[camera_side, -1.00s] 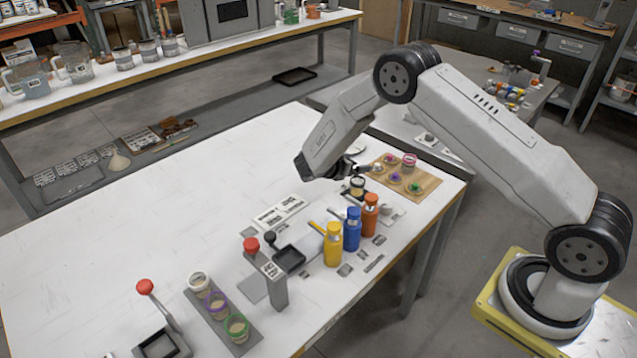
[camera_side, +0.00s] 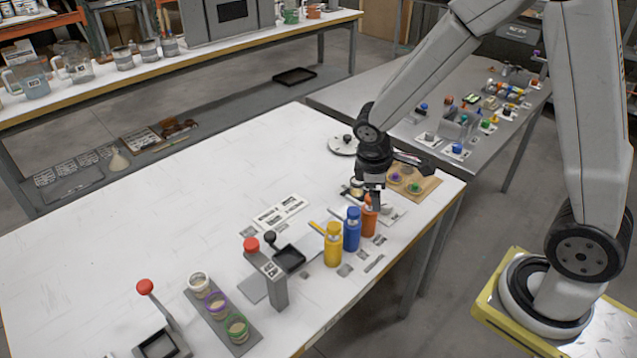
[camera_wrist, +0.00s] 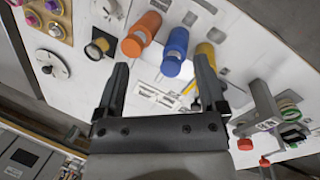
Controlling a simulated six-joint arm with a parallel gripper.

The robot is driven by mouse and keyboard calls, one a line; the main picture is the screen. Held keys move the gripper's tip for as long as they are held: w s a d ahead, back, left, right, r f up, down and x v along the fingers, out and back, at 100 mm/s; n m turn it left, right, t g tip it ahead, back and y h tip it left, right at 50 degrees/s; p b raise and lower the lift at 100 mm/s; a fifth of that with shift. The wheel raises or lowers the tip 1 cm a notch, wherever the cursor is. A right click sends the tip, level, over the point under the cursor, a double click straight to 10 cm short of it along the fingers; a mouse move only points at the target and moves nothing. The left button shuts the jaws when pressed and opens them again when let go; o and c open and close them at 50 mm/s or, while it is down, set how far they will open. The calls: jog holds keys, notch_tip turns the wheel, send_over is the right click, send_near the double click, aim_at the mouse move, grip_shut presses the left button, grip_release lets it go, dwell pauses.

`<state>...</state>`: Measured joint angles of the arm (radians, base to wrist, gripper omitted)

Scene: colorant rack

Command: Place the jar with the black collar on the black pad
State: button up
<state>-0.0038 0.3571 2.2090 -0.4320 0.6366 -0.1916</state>
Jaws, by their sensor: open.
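A small jar with a black collar (camera_wrist: 97,48) stands left of the bottles in the wrist view. In the side view, it (camera_side: 348,191) is partly hidden behind my gripper (camera_side: 373,201). My gripper is open and empty, pointing down close to the orange bottle (camera_side: 369,222). In the wrist view, the open fingers (camera_wrist: 162,62) show below the orange and blue bottles, with the jar outside them to the left.
Blue (camera_side: 352,235) and yellow (camera_side: 333,246) bottles stand beside the orange one. A wooden board (camera_side: 428,186) with coloured-ring jars lies behind my gripper. A grey rack (camera_side: 242,335) holds three jars, near red-knobbed devices (camera_side: 272,276). The table's left part is clear.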

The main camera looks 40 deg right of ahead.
jog(key=s+a+r+m+t+y, duration=0.2)
jog(key=s+a+r+m, duration=0.1)
jog(key=s+m, duration=0.3)
jog(key=shift+s+a+t+y, duration=0.25)
jog(key=shift+a+t+y, duration=0.15)
jog(key=shift+a, duration=0.25)
dwell(0.7)
